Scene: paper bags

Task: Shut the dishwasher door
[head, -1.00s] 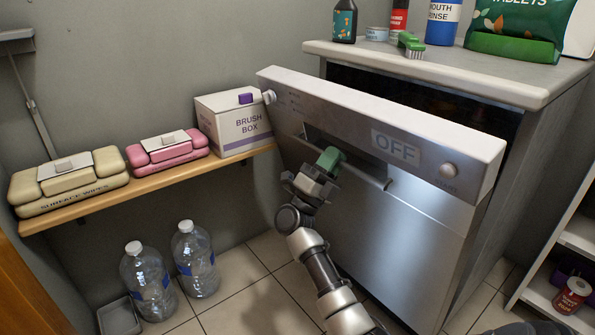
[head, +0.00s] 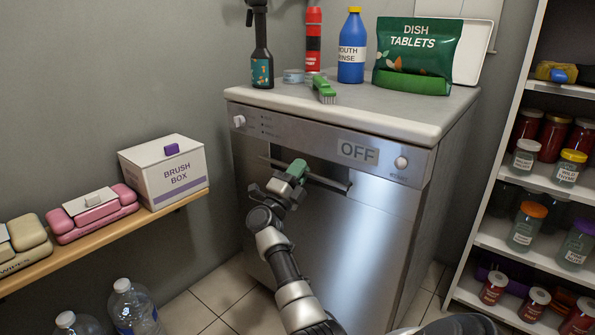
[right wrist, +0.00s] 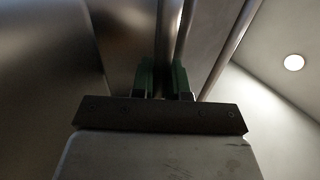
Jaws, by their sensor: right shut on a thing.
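The dishwasher (head: 330,230) stands under a grey countertop, with a steel door and an OFF label on its top panel. In the head view the door sits flush with the cabinet, with no visible gap at its top. My right gripper (head: 296,170) is at the bar handle (head: 325,183) in the recess below the panel. In the right wrist view its green fingertips (right wrist: 162,78) are closed around the bar. My left gripper is not in view.
A bottle, a green brush (head: 323,90), a blue mouth rinse bottle (head: 351,48) and a dish tablets bag (head: 416,55) stand on the countertop (head: 400,112). A wooden shelf with a brush box (head: 163,172) is left. A jar rack (head: 500,190) is right.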

